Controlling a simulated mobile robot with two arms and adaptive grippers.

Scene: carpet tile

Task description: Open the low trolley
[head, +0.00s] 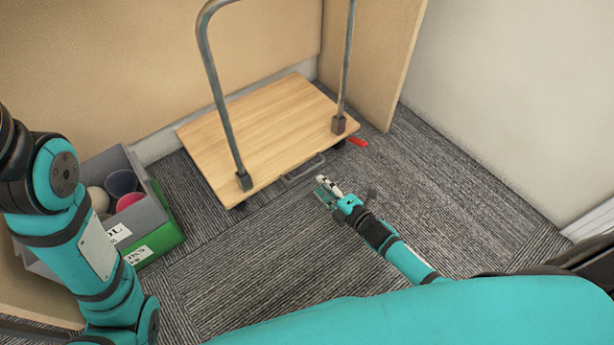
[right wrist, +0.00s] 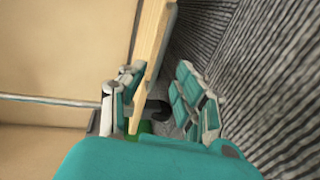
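The low trolley (head: 255,135) has a light wooden deck and a grey tube push handle standing on it. A grey bar handle (head: 303,171) shows at the deck's near edge. My right gripper (head: 325,188) is low over the carpet, just right of and nearer than the bar handle, and looks apart from it.
A red pedal (head: 357,142) sticks out at the trolley's right corner. A grey bin (head: 150,212) holding balls stands at the left with a green bin (head: 160,245) by it. Tan panels stand behind and right of the trolley. Carpet in front is clear.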

